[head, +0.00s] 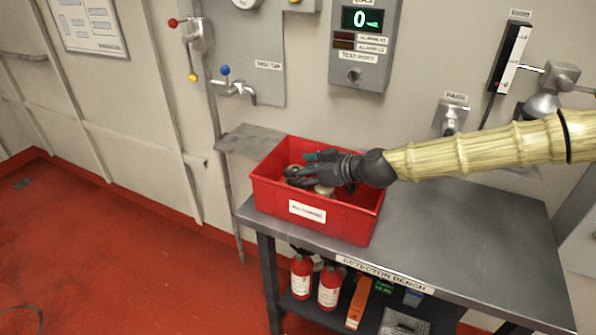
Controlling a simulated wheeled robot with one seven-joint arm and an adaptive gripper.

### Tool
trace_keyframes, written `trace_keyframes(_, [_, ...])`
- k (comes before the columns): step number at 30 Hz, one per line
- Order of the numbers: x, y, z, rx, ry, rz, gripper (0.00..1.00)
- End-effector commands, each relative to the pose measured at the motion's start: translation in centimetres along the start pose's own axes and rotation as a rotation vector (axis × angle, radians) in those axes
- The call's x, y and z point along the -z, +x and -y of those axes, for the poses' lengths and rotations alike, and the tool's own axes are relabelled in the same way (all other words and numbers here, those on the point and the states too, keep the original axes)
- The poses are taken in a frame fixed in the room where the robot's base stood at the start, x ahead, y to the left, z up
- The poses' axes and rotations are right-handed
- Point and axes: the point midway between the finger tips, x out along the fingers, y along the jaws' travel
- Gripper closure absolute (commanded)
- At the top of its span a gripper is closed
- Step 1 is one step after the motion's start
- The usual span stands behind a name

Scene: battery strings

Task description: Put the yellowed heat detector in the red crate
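The red crate (330,222) stands at the left end of the grey bench, with a white label on its front. My gripper (297,168) reaches in from the right, over the crate's opening. Its dark fingers with teal pads point left. A small pale yellowish thing (323,190) shows just below my gripper, inside the crate's outline. It may be the yellowed heat detector, but it is mostly hidden. I cannot tell whether my fingers touch or hold anything.
The bench top (470,235) right of the crate is clear. A tap (240,90) and a gas panel (362,45) are on the wall behind. Red extinguishers (329,288) and an orange box (357,303) stand on the shelf below.

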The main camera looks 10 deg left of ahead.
Motion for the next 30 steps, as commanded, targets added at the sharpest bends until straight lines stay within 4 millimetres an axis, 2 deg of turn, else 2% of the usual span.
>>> trace_keyframes(6, [-0.1,-3.0,-0.1,-0.003,0.000,-0.001,0.33])
trace_keyframes(12, [0.0,-4.6,-0.1,-0.003,0.000,-0.001,0.33])
trace_keyframes(26, [0.0,-5.1,0.0,-0.001,0.001,0.000,0.33])
trace_keyframes(30, [1.0,-5.5,0.0,-0.002,0.000,0.000,0.33])
